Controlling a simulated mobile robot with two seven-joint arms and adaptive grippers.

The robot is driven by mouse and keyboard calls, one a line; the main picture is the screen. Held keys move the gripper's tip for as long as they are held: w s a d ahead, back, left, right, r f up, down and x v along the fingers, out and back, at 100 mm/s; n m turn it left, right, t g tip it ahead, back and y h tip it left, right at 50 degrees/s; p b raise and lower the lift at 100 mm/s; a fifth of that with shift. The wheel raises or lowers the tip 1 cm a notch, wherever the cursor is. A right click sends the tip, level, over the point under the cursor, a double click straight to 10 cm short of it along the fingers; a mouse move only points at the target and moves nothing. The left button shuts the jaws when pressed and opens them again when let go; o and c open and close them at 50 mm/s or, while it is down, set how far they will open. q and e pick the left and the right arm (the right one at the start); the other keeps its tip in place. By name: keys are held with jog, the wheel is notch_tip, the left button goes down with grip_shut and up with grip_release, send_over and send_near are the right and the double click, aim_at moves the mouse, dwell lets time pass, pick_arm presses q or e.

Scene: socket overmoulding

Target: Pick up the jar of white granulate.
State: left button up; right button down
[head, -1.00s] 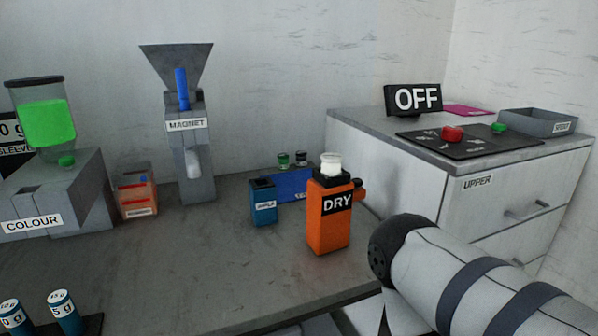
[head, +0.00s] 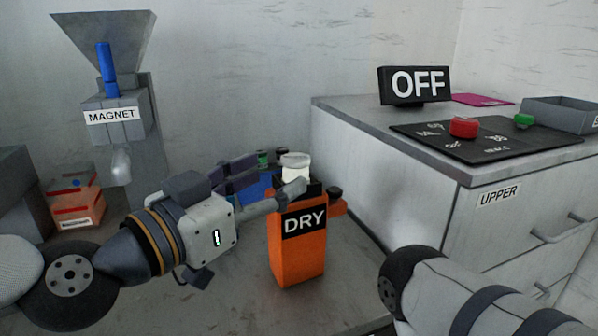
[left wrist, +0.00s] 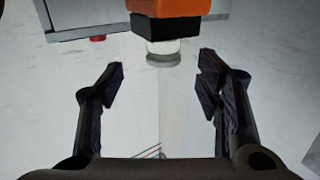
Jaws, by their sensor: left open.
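The jar of white granulate (head: 296,169) has a pale lid and sits upright in the black top of the orange DRY unit (head: 298,257). My left gripper (head: 272,174) is open and comes in from the left at about the jar's height. One finger partly overlaps the jar in the head view. In the left wrist view, which is upside down, the jar (left wrist: 163,53) hangs below the orange and black unit, just beyond and between the parted fingertips (left wrist: 162,66). Nothing is between the fingers. My right gripper is out of frame.
The grey MAGNET hopper (head: 120,105) and an orange box (head: 75,203) stand to the left. A blue container (head: 258,188) is partly hidden behind my left gripper. The UPPER cabinet (head: 430,175) stands right, carrying the OFF sign (head: 415,86) and a black button panel (head: 480,138).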

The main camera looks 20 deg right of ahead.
aim_at(286, 164)
pick_arm(q)
jog(key=x, duration=0.6)
jog(key=shift+w+d+r, duration=0.2)
jog(key=shift+w+r, duration=0.1)
jog(key=shift+w, duration=0.1)
jog(key=c, duration=1.3)
